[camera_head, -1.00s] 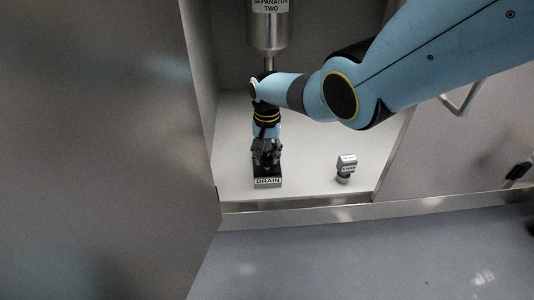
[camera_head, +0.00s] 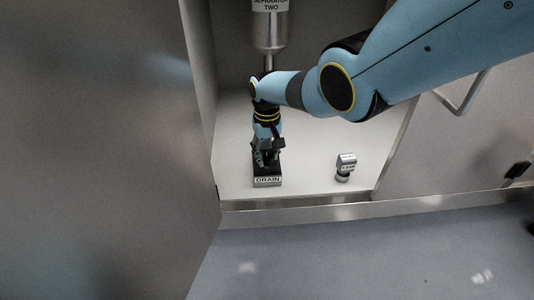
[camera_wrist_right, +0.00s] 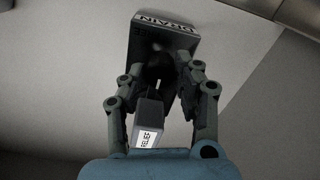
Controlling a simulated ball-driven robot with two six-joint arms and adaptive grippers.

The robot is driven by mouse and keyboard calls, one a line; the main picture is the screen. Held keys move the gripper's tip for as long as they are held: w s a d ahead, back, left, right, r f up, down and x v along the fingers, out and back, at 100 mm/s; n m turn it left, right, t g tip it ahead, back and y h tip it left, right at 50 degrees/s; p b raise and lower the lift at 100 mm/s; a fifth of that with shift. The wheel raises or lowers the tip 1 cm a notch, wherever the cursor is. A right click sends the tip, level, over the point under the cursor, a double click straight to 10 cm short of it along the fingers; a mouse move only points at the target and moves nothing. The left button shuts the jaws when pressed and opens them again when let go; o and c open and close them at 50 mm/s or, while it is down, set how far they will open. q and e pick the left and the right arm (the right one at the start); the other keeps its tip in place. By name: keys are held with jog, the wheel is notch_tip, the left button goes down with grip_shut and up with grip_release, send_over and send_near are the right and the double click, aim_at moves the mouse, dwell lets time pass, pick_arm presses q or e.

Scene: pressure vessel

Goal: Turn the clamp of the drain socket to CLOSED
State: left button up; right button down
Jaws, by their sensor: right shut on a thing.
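The drain socket (camera_head: 267,181) is a dark block with a white DRAIN label, standing on the cabinet floor; it also shows in the right wrist view (camera_wrist_right: 190,42). My right gripper (camera_head: 267,160) points down over it. In the right wrist view my right gripper (camera_wrist_right: 160,75) has its fingers on both sides of a dark round part, the clamp (camera_wrist_right: 158,66), and is shut on it. A white line shows there. A dark block labelled RELIEF (camera_wrist_right: 147,122) juts toward the palm between the fingers. The fingers partly hide the clamp, and I cannot read its position. My left gripper is out of view.
A small grey labelled fitting (camera_head: 346,164) stands on the cabinet floor (camera_head: 310,160) to the right. A vessel marked SEPARATOR TWO (camera_head: 270,28) hangs above, behind my right wrist. A metal panel (camera_head: 100,150) fills the left. The cabinet's front sill (camera_head: 320,213) runs below.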

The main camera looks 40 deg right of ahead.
aim_at(267, 157)
dwell(0.3)
jog(key=c, duration=1.2)
grip_release()
jog(key=shift+r, duration=0.1)
notch_tip(267, 157, up, 12)
jog(key=shift+f, duration=0.15)
jog(key=shift+f, duration=0.1)
